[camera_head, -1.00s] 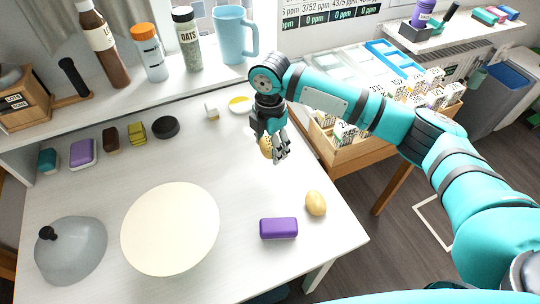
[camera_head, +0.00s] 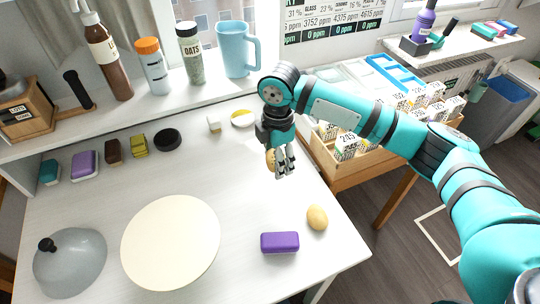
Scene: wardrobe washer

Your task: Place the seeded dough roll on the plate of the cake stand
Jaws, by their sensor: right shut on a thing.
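My right gripper (camera_head: 283,163) is shut on the seeded dough roll (camera_head: 270,159), a tan piece that shows at the left of the fingers. It is held over the right part of the white table, and the fingers hide part of it. The cake stand's plate (camera_head: 170,240) is a large cream disc at the table's front middle, to the left of and nearer than the gripper. Its top is bare. A grey dome cover with a black knob (camera_head: 72,264) sits to the left of the plate. My left gripper is not in view.
A purple block (camera_head: 279,242) and a plain yellowish roll (camera_head: 317,217) lie at the right front of the table. Small blocks and a black disc (camera_head: 167,140) line the back. Bottles and a blue mug (camera_head: 234,50) stand on the sill. The table between gripper and plate is clear.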

